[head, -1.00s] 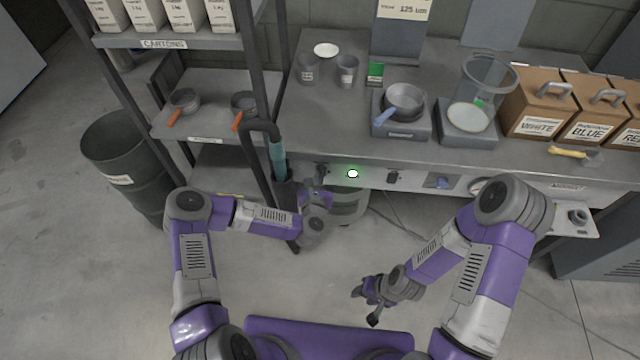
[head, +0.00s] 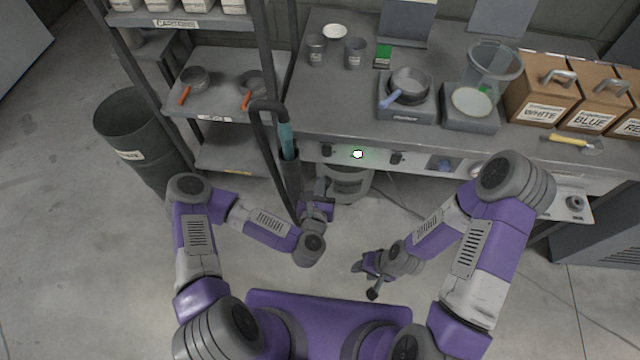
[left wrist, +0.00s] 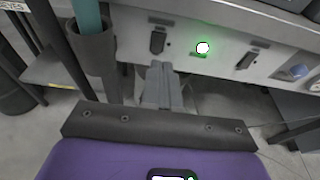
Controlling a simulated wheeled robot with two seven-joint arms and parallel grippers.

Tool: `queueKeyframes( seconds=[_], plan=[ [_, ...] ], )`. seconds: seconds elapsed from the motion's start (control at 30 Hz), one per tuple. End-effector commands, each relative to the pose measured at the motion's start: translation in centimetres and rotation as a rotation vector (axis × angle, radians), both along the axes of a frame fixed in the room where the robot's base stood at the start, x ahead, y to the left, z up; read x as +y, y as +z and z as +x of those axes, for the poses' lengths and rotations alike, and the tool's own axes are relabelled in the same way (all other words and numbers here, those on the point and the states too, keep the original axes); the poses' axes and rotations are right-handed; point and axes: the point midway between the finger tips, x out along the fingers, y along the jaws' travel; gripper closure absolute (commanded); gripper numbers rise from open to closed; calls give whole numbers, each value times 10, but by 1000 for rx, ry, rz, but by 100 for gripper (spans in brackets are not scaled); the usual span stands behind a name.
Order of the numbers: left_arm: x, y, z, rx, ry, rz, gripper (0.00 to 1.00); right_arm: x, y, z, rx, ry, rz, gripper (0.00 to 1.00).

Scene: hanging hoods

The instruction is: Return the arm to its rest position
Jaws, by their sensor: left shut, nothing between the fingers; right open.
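My left arm is bent in front of the bench, with its left gripper (head: 321,186) pointing toward the bench front. In the left wrist view the two grey fingers (left wrist: 161,84) are together with nothing between them, below the switch panel (left wrist: 225,48). The gripper looks apart from the panel. My right gripper (head: 364,279) is open and empty over the floor, in front of my purple base.
The bench panel carries a lit green lamp (head: 357,154) and black switches (head: 396,158). A dark stand with a teal tube (head: 286,140) is close left of my left gripper. A grey bucket (head: 347,183) stands under the bench. A shelf (head: 215,105) and bin (head: 135,140) are left.

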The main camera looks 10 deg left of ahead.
Motion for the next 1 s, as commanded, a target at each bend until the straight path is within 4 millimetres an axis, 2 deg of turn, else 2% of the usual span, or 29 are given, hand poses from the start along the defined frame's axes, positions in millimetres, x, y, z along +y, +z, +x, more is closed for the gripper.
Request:
queueKeyframes(
  seconds=[0.43, 0.57, 0.67, 0.8, 0.9, 1.0],
  plan=[
    [0, 0, 0, 1, -3, 2, 100, 0, 0, 0, 0, 0, 0, 56],
    [-9, -6, -3, 18, -83, 94, 100, 0, 1, 0, 0, 0, 0, 56],
    [-26, -20, -13, 49, -262, 297, 100, 0, 3, 0, 0, 0, 0, 56],
    [-45, -53, -41, 86, -632, 704, 100, 0, 8, 0, 0, 0, 0, 56],
    [-45, -77, -67, 88, -914, 984, 100, 0, 11, 0, 0, 0, 0, 56],
    [-35, -97, -95, 69, -1197, 1230, 100, 0, 13, 0, 0, 0, 0, 56]
  ],
)
